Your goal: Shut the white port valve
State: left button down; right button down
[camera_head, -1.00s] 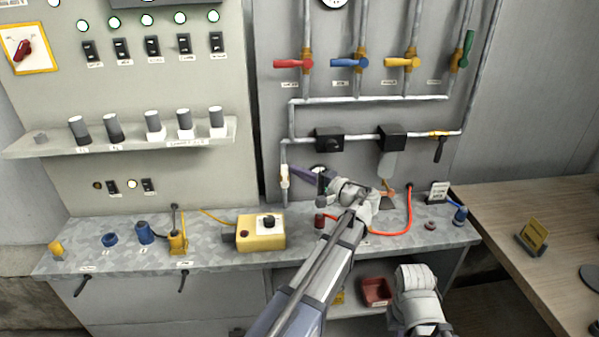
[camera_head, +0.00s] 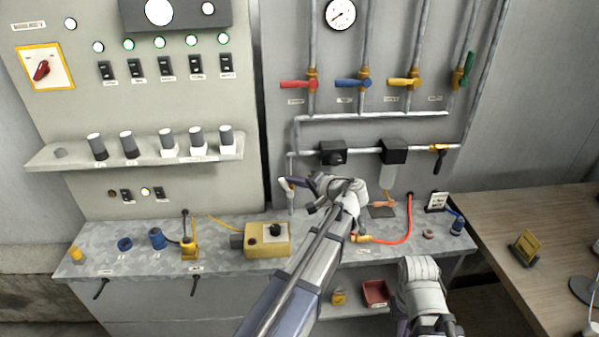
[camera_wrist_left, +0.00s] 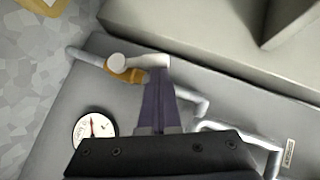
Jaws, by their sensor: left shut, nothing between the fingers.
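The white port valve (camera_head: 284,184) is on the vertical pipe at the lower left of the grey pipe panel. It has a white lever and a brass body. In the left wrist view its white lever (camera_wrist_left: 148,61) lies at an angle to the pipe, beside the orange-brown body. My left gripper (camera_head: 291,181) is shut and empty, with its purple fingers pointing left at the valve. In the left wrist view the fingertips (camera_wrist_left: 160,72) overlap the lever's end; whether they touch it, I cannot tell. My right arm shows at the bottom, but its gripper is out of view.
Red (camera_head: 295,84), blue (camera_head: 352,84) and yellow (camera_head: 404,83) valve levers sit higher on the panel. A gauge (camera_wrist_left: 95,129) is close to the left gripper. A yellow box (camera_head: 266,240) and red hose (camera_head: 408,228) are on the bench below.

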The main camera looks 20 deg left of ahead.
aim_at(282, 181)
pick_arm(q)
jog(key=a+h+p, duration=0.1)
jog(key=s+n+h+p, duration=0.1)
jog(key=p, duration=0.1)
jog(key=shift+s+a+r+n, duration=0.1)
jog(key=shift+a+r+n, duration=0.2)
jog(key=shift+a+r, duration=0.05)
jog(key=shift+s+a+f+n+t+h+p, duration=0.15)
jog(key=shift+s+a+n+t+h+p, duration=0.15)
jog(key=shift+h+p, duration=0.2)
jog(key=shift+s+a+f+n+t+h+p, duration=0.2)
jog(key=shift+a+n+h+p, duration=0.1)
jog(key=shift+a+h+p, duration=0.15)
jog(key=a+n+h, duration=0.1)
jog(key=f+n+t+h, duration=0.1)
jog(key=h, duration=0.1)
jog(key=shift+s+a+f+p, duration=0.3)
jog(key=shift+a+p, duration=0.05)
jog(key=shift+r+p, duration=0.8)
jog(key=shift+r, duration=0.1)
